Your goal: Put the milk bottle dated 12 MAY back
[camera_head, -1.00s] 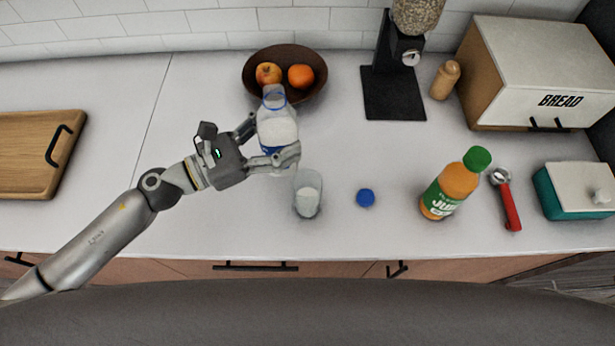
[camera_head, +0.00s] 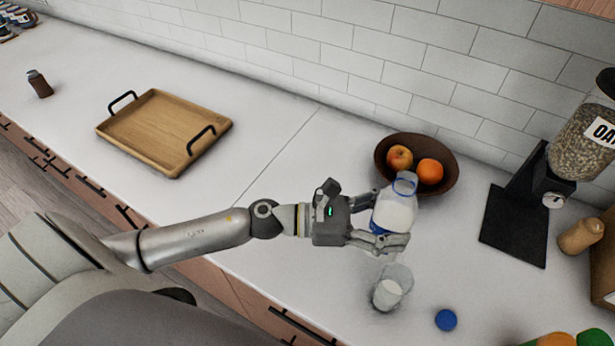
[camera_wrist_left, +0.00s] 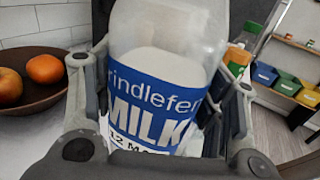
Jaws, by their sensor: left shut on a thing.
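My left gripper (camera_head: 385,221) is shut on the milk bottle (camera_head: 397,207), which is uncapped at its blue-ringed mouth and partly filled with milk. In the left wrist view the bottle (camera_wrist_left: 155,92) stands between the fingers, its blue label reading MILK and its date strip showing "12 MA", the rest hidden. A blue cap (camera_head: 446,320) lies on the counter, apart from the bottle. A glass (camera_head: 391,288) with milk in it stands just in front of the gripper. My right gripper is not in view.
A brown fruit bowl (camera_head: 384,158) stands right behind the bottle. A black dispenser stand (camera_head: 515,228) and a wooden shaker (camera_head: 581,237) are to the right. A wooden tray (camera_head: 165,132) with black handles lies left; counter around it is clear. A small brown bottle (camera_head: 40,84) stands far left.

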